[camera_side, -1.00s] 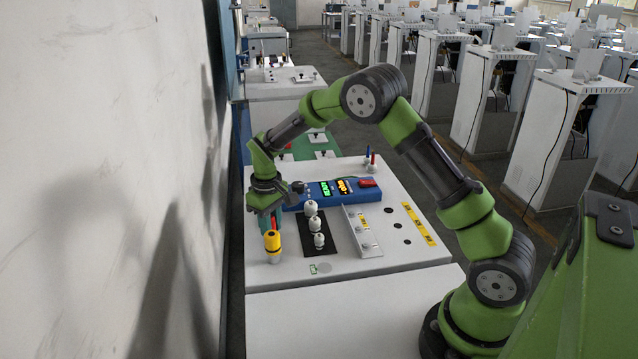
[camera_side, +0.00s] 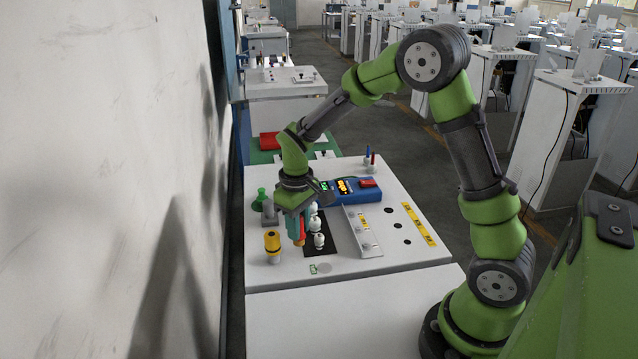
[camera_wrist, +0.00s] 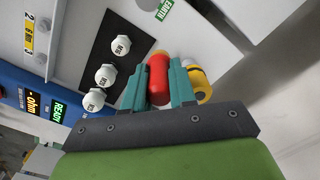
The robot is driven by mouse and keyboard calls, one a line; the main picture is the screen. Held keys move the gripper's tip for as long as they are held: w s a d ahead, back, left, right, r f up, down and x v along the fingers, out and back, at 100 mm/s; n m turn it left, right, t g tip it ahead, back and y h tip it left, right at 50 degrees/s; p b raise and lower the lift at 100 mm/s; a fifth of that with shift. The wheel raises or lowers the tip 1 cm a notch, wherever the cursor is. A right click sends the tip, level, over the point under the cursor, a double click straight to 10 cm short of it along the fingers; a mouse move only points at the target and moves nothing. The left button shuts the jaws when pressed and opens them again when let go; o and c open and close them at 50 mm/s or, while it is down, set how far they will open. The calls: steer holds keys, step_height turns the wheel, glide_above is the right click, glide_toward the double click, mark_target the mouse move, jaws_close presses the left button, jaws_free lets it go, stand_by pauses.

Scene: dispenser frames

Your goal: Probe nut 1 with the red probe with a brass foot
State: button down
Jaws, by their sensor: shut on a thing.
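The red probe (camera_wrist: 158,82) is held between the teal fingers of my gripper (camera_wrist: 160,92) in the wrist view. In the side view my gripper (camera_side: 297,225) holds the red probe (camera_side: 300,240) just left of the nuts. Its brass foot is not clearly visible. Three white capped nuts stand in a row on a black plate: a near one (camera_side: 319,241), a middle one (camera_side: 315,225) and a far one (camera_side: 312,209), partly covered by my gripper. They also show in the wrist view (camera_wrist: 105,75). Their small labels are too blurred to tell which is nut 1.
A yellow probe with a black band (camera_side: 272,242) stands left of my gripper. A green knobbed piece (camera_side: 261,196) stands behind it. A blue meter (camera_side: 350,191) with lit displays lies behind the nuts. A metal bracket (camera_side: 362,234) stands right of them.

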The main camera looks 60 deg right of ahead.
steer(key=s, duration=0.6)
steer(key=s+d+r, duration=0.1)
steer(key=s+d, duration=0.2)
steer(key=d, duration=0.3)
steer(key=s+d+r, duration=0.2)
steer(key=s+d, duration=0.1)
steer(key=d, duration=0.2)
steer(key=shift+w+d+f, duration=0.1)
steer(key=shift+w+f, duration=0.05)
steer(key=shift+f, duration=1.15)
steer(key=shift+w+d+f, duration=0.1)
steer(key=shift+w+f, duration=0.05)
steer(key=shift+f, duration=1.1)
steer(key=shift+a+f, duration=0.1)
steer(key=shift+f, duration=0.25)
step_height(320, 180, up, 6)
stand_by(0.5)
